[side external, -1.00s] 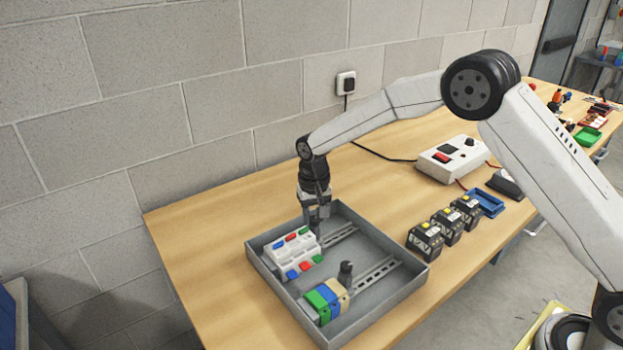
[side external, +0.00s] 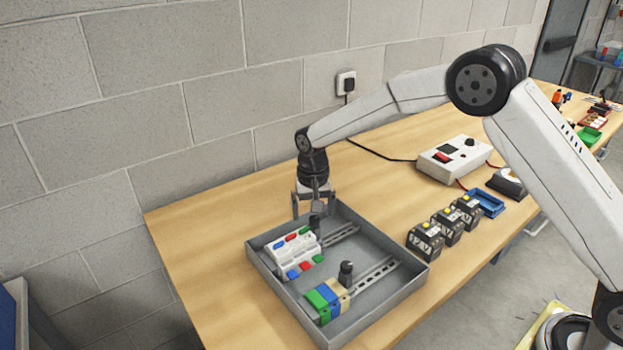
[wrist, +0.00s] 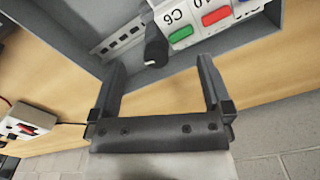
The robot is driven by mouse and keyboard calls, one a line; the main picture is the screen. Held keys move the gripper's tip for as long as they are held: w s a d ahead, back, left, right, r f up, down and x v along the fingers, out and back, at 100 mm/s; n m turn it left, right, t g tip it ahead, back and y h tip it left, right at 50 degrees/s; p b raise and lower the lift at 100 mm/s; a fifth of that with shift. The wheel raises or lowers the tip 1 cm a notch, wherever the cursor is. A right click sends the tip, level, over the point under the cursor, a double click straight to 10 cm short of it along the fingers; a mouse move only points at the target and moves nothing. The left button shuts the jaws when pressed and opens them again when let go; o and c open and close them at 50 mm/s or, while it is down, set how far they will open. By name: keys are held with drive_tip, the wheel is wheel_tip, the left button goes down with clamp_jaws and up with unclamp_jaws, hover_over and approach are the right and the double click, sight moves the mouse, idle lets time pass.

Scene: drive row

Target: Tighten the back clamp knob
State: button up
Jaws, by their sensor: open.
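The back clamp knob (side external: 315,222) is a black upright knob at the end of the white module block (side external: 292,254), on the back rail in the grey tray (side external: 384,302). My gripper (side external: 313,207) is just above the knob, pointing down, with its fingers spread and nothing between them. In the wrist view, the knob (wrist: 156,48) shows a little beyond the gap between the fingertips (wrist: 161,62), not touching them. A second black knob (side external: 346,271) stands on the front rail beside the green, blue and tan blocks (side external: 326,297).
Black modules (side external: 448,225) stand in a row to the right of the tray, near a blue bin (side external: 487,203). A white power box (side external: 452,158) with a red switch sits behind them. The bench (side external: 225,230) left of the tray is clear; a block wall stands behind.

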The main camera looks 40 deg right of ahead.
sight(318, 220)
drive_tip(key=shift+r, duration=2.7)
drive_tip(key=shift+s+d+r, duration=0.1)
drive_tip(key=shift+s+d, duration=0.2)
drive_tip(key=shift+s, duration=0.15)
drive_tip(key=s+d+n+t, duration=0.1)
drive_tip(key=s+d+n, duration=0.1)
drive_tip(key=s, duration=1)
drive_tip(key=s+d+f+n+t, duration=0.1)
drive_tip(key=s+d+n, duration=0.2)
drive_tip(key=s, duration=0.9)
drive_tip(key=shift+s+d+f+t, duration=0.25)
drive_tip(key=shift+d+t, duration=0.05)
drive_tip(key=shift+d, duration=0.85)
